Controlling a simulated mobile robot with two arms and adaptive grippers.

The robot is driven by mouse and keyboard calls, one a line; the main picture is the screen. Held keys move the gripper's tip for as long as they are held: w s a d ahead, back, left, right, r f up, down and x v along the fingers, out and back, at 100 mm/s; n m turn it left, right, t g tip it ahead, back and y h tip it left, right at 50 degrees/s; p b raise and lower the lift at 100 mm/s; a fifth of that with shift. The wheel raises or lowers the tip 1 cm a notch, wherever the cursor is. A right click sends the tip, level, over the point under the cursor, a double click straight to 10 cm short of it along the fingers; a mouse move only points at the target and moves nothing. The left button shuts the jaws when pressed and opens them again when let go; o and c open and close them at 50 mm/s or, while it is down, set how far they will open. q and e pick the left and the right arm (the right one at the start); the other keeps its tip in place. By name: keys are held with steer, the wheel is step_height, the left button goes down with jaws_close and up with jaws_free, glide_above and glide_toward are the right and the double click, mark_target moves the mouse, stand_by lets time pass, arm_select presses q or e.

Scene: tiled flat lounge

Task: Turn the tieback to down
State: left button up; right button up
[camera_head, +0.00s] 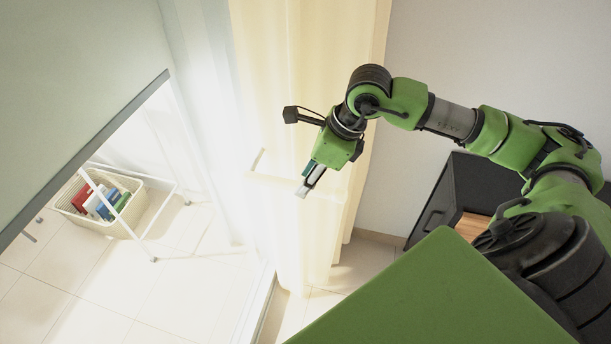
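A cream curtain (290,90) hangs in the middle of the view. A pale band that looks like the tieback (272,179) crosses the curtain at about mid-height, with a short raised piece (258,160) at its left end. Strong light washes out its outline. My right gripper (305,191) is at the right end of this band, its fingertips pointing down and left. The fingers look close together, but I cannot tell whether they hold or touch the band. My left gripper is not in view.
A green-grey panel or tabletop (70,90) fills the upper left. Below it a beige basket (125,222) of books stands by a white frame (162,225) on the tiles. A black cabinet (450,195) stands against the wall at right.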

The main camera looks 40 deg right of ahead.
steer(key=shift+w+a+f, duration=0.15)
steer(key=shift+w+f, duration=0.05)
steer(key=shift+f, duration=0.35)
jaws_close()
